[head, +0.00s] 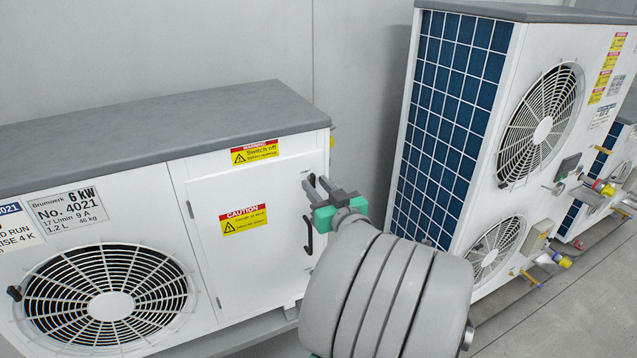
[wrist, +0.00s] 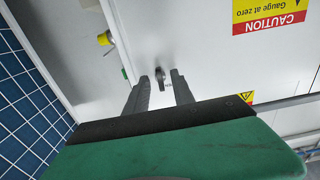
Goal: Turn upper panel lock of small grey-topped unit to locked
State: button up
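The small grey-topped unit (head: 225,120) stands at the left, with a white front panel (head: 205,193). In the wrist view a small dark lock (wrist: 160,76) sticks out of the white panel (wrist: 200,45), with tiny marking beside it. My gripper (head: 319,187) is at the panel's upper right edge and mostly hides the lock in the head view. In the wrist view my gripper (wrist: 160,78) is open, one finger on each side of the lock. A gap shows on both sides, and I see no contact. The lock's exact setting is too small to tell.
A black handle (head: 308,235) sits on the panel below my gripper. A yellow fitting (wrist: 104,38) sticks out of the unit's side. A taller unit (head: 470,120) with a blue grille stands at the right, across a narrow gap.

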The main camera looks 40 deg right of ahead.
grip_shut()
jog(key=shift+d, duration=0.1)
dwell(0.5)
